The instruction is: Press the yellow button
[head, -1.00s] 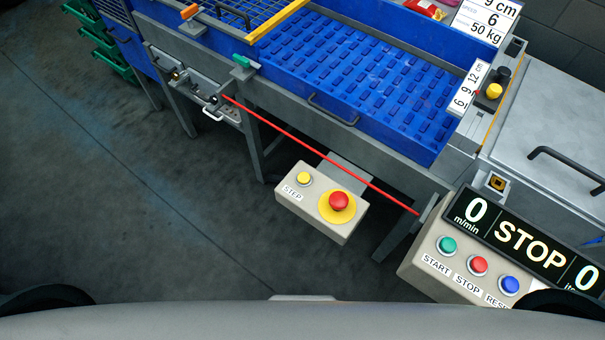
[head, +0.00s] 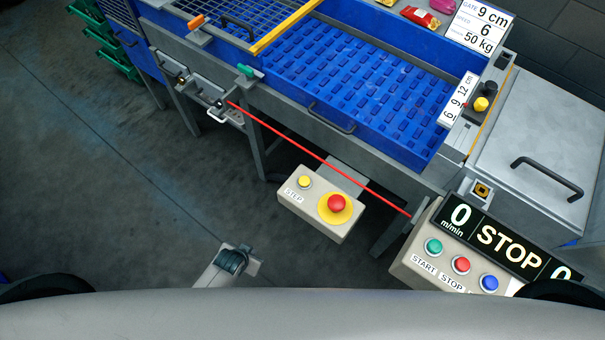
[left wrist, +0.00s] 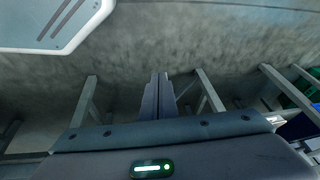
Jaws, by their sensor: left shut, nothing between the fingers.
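The yellow button (head: 305,182) sits on a beige box (head: 293,211) above a label reading STEP. A red emergency button (head: 337,203) on a yellow disc is to its right. My left gripper (head: 240,262) shows at the bottom of the head view, below and left of the box and apart from it. In the left wrist view my left gripper (left wrist: 158,78) has its two dark fingers together with nothing between them. The yellow button cannot be made out in the left wrist view. My right gripper is in neither view.
A red rod (head: 318,157) runs along the machine's front, just above the box. At right a control panel (head: 410,258) has green, red and blue buttons and a STOP display. A yellow knob (head: 481,104) stands on the machine. The floor (head: 110,200) at left is clear.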

